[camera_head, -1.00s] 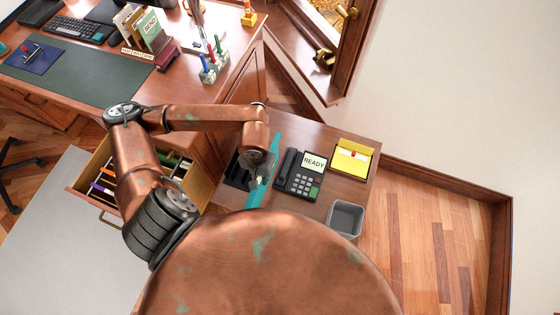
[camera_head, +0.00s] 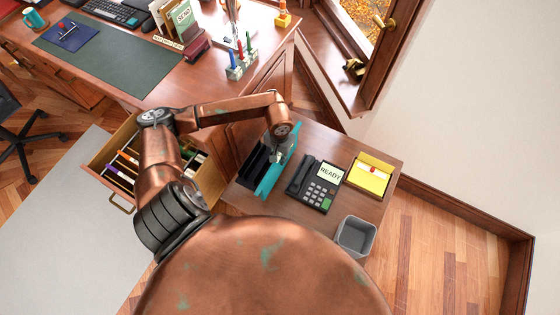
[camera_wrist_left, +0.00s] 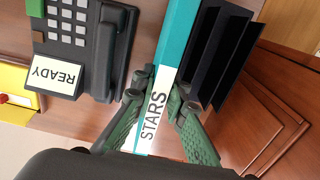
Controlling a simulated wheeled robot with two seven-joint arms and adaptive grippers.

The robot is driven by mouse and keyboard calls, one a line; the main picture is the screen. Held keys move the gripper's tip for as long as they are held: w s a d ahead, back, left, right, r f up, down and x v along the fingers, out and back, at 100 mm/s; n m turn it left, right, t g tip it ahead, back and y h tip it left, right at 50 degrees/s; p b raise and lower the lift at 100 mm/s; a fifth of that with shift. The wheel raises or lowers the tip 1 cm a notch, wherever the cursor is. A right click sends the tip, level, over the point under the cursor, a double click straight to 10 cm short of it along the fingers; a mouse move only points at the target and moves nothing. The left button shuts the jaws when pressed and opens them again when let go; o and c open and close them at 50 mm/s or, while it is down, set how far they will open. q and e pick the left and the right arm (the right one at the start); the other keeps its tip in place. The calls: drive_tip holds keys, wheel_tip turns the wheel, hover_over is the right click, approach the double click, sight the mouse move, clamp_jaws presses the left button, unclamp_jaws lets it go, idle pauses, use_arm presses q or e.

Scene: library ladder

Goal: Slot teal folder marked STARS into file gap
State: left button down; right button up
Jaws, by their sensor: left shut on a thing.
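The teal folder (camera_head: 279,170) is upright over the side table, and its STARS label (camera_wrist_left: 152,118) faces me in the left wrist view. My left gripper (camera_wrist_left: 160,95) is shut on the folder's edge, with one finger on each side. In the head view this gripper (camera_head: 279,140) is partly hidden by its own wrist. A black file rack (camera_wrist_left: 218,50) with upright dividers stands right beside the folder. I cannot tell whether the folder's lower edge is inside a rack slot. An open drawer (camera_head: 122,203) holds several files with spaces between them. My right gripper is not in view.
A phone (camera_head: 315,185) with a READY display stands close to the folder's other side. A yellow tray (camera_head: 369,176) lies beyond it, and a grey bin (camera_head: 356,236) is at the table's front. The desk (camera_head: 185,88) is behind.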

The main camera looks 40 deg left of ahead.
use_arm(q)
drive_tip(key=shift+s+f, duration=0.1)
drive_tip(key=shift+f, duration=1.15)
drive_tip(key=shift+f+b, duration=0.2)
drive_tip(key=shift+b, duration=0.15)
drive_tip(key=c, duration=1.9)
unclamp_jaws()
drive_tip(key=shift+c, duration=0.2)
drive_tip(key=shift+d, duration=0.1)
